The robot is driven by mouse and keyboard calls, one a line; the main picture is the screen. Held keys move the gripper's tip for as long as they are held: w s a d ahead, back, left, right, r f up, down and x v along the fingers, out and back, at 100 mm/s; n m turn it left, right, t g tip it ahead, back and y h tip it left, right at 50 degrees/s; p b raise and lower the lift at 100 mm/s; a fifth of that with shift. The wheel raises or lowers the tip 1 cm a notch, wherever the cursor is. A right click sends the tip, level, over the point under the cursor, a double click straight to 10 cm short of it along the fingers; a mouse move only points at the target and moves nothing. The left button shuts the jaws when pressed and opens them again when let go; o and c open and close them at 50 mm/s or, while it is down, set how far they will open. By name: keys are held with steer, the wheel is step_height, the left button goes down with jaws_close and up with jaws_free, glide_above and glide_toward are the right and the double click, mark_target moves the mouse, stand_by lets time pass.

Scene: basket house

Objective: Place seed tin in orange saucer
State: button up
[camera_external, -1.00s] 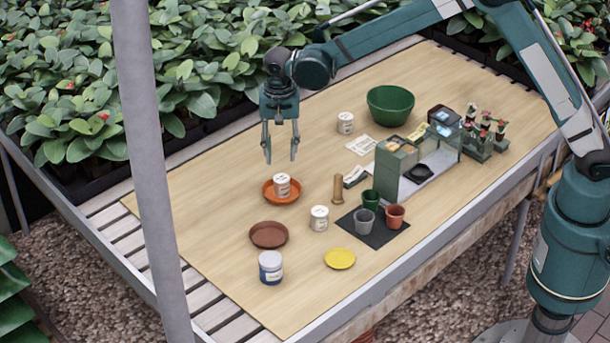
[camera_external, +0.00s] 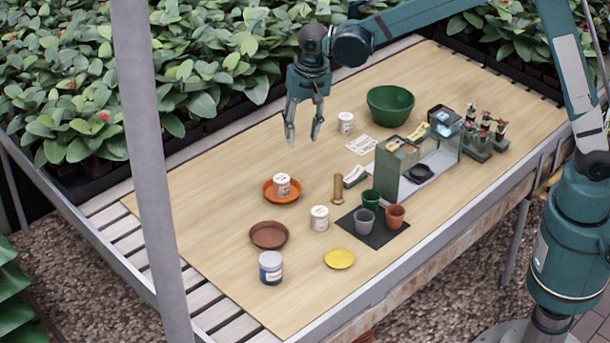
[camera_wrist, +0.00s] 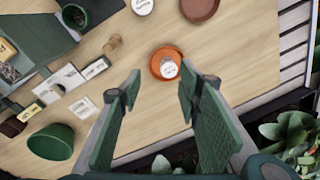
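A white seed tin (camera_external: 282,184) stands upright in the orange saucer (camera_external: 268,194) at the middle left of the table. In the wrist view the tin (camera_wrist: 169,68) sits in the orange saucer (camera_wrist: 156,60), toward its edge nearest my gripper. Two similar white tins stand outside it: one (camera_external: 346,122) near the green bowl and one (camera_external: 320,218) near the dark mat. My gripper (camera_external: 302,143) is open and empty, in the air above the table beyond the saucer. Its parted fingers also show in the wrist view (camera_wrist: 160,82).
A brown saucer (camera_external: 270,235), a blue-and-white jar (camera_external: 271,267) and a yellow saucer (camera_external: 340,258) lie toward the front. A green bowl (camera_external: 390,106) and a glass-sided case (camera_external: 392,170) stand to the right. Small pots (camera_external: 395,217) stand on a dark mat (camera_external: 377,238).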

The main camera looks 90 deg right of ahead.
steer(key=s+a+r+n+t, duration=0.1)
steer(key=s+a+r+n, duration=0.35)
steer(key=s+r, duration=0.4)
steer(key=s+a+r+n+t, duration=0.25)
steer(key=s+a+r, duration=0.25)
steer(key=s, duration=0.7)
steer(key=s+a+f+n+t, duration=0.1)
steer(key=s+a+n, duration=0.2)
steer(key=s, duration=0.8)
steer(key=s+a+f+n+t, duration=0.1)
steer(key=s+n, duration=0.4)
steer(key=s, duration=0.6)
steer(key=shift+a+f, duration=0.7)
steer(key=shift+a, duration=0.4)
